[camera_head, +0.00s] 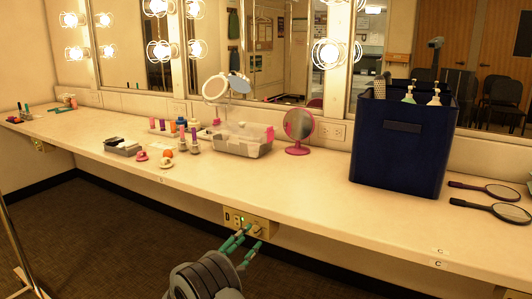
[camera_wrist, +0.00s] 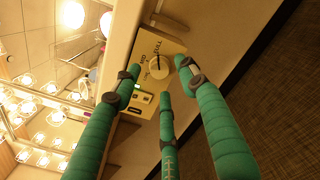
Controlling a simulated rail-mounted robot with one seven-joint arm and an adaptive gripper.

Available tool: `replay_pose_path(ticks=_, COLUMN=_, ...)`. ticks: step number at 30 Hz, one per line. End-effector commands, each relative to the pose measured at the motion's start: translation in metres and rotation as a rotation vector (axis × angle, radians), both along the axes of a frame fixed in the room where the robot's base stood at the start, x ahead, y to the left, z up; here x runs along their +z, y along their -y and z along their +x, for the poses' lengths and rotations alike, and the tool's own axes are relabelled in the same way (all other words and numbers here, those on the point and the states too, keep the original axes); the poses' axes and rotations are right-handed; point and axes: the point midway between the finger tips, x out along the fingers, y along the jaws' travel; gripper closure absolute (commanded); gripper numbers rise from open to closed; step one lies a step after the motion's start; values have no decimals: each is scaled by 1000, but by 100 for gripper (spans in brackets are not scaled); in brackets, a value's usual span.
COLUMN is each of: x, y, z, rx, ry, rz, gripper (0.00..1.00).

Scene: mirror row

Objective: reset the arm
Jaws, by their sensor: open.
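My gripper (camera_head: 246,239) has green fingers and is open, in front of the cream control box (camera_head: 238,213) under the counter's front edge. In the wrist view my gripper (camera_wrist: 158,80) spreads its fingertips around the box's round white knob (camera_wrist: 160,65). The knob has a dark pointer line and markings including FULL and MID. Whether any fingertip touches it I cannot tell. Nothing is held. My arm's dark grey wrist shows below in the head view.
The long counter (camera_head: 320,190) overhangs the box. It carries a navy bin (camera_head: 400,150), a pink mirror (camera_head: 298,130), a clear organizer (camera_head: 238,140) and hand mirrors (camera_head: 497,210). The carpeted floor (camera_head: 110,235) in front is mostly clear; a metal pole (camera_head: 14,240) stands at left.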

Motion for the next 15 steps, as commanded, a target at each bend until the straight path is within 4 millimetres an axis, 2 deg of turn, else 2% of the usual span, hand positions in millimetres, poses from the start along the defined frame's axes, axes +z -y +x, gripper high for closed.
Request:
replay_pose_path(ticks=5, x=0, y=15, z=26, rx=-2, ry=1, rz=1, gripper=57)
replay_pose_path(ticks=15, x=1, y=15, z=26, rx=0, ry=-78, rz=-141, gripper=57)
